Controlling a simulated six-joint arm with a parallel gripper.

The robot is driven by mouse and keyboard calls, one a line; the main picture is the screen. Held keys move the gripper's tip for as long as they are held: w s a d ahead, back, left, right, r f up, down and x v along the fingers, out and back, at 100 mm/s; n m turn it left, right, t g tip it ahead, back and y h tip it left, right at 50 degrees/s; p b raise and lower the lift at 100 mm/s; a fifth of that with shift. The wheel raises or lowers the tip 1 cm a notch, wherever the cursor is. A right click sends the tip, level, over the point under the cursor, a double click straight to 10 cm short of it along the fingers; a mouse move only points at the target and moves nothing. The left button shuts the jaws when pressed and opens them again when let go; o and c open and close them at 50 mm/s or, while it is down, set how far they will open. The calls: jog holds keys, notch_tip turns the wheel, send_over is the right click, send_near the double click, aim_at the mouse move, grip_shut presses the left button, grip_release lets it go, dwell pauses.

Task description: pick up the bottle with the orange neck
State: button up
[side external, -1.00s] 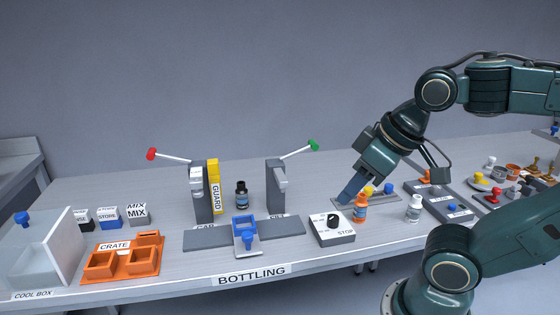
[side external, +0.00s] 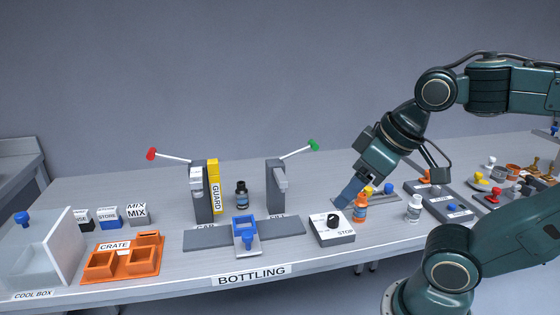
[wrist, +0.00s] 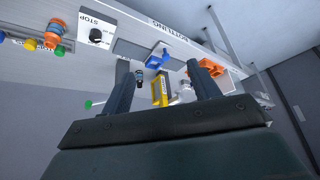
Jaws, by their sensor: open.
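A STOP box with a black knob (side external: 332,228) stands close to the left. A clear bottle (side external: 414,208) stands to the right, and a dark bottle (side external: 241,194) stands by the yellow guard (side external: 213,187). The orange crate (side external: 120,264) is at the left.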

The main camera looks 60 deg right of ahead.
jog(key=m+g, duration=0.6)
jog(key=m, duration=1.1)
send_over(360, 205)
jog(key=d, duration=0.2)
notch_tip(360, 205, down, 10)
jog(key=r, duration=0.1)
jog(key=shift+w+f, duration=0.15)
jog(key=shift+f, duration=2.15)
jog(key=shift+w+f, duration=0.1)
jog(key=shift+f, duration=2.15)
jog(key=shift+f, duration=0.1)
